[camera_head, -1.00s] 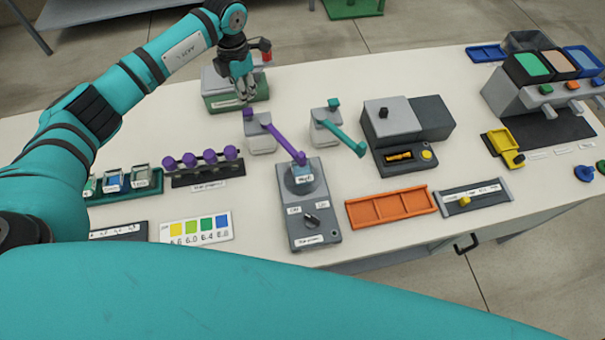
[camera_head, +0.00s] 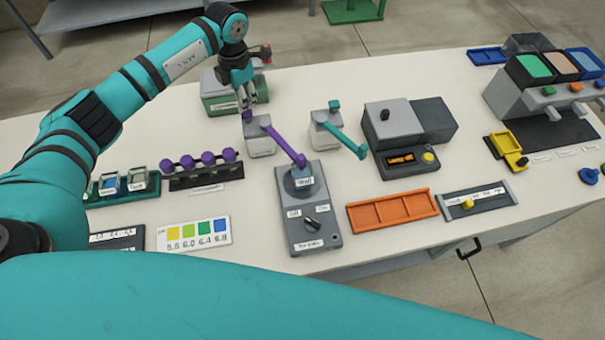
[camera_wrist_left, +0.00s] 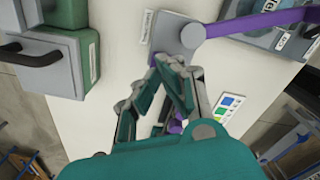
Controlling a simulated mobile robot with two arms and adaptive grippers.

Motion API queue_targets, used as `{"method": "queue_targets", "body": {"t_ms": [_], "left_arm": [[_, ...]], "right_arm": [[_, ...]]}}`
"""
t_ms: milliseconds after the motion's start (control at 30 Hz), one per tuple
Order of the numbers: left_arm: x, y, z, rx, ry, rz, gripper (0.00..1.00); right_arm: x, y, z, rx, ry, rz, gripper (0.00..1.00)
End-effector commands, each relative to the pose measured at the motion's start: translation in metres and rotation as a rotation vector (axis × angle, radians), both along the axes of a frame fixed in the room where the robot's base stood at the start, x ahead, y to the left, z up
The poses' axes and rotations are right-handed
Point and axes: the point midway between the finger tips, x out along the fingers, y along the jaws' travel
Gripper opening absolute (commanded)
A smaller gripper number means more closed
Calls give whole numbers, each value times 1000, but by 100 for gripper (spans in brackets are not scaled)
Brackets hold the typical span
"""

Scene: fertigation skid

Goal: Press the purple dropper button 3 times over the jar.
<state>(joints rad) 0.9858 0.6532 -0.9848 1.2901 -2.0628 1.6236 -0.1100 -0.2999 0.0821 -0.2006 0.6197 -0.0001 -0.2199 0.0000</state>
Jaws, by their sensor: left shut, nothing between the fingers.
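The purple dropper's grey body (camera_head: 260,144) stands mid-table, with a small purple button (camera_head: 247,116) at its top back. Its purple arm (camera_head: 283,144) slopes down right to the small blue jar (camera_head: 303,181), which sits on a grey stirrer unit (camera_head: 312,222). My left gripper (camera_head: 247,106) is shut and empty, fingers pointing down just above or at the button; I cannot tell whether they touch. My right gripper is not in view.
A teal dropper (camera_head: 328,128) stands just right of the purple one. A green-and-grey box (camera_head: 222,103) is behind my gripper. A rack with several purple knobs (camera_head: 205,172) is at left. An orange tray (camera_head: 392,210) lies to the right.

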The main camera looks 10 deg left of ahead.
Motion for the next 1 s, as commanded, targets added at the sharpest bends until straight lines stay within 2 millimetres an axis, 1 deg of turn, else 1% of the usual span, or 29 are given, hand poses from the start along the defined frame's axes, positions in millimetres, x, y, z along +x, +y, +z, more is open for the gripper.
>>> {"method": "queue_targets", "body": {"t_ms": [600,1000], "left_arm": [[0,0,-1,0,0,0,0],[0,0,-14,0,0,0,0]], "right_arm": [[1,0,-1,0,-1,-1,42],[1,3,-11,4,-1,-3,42]]}}
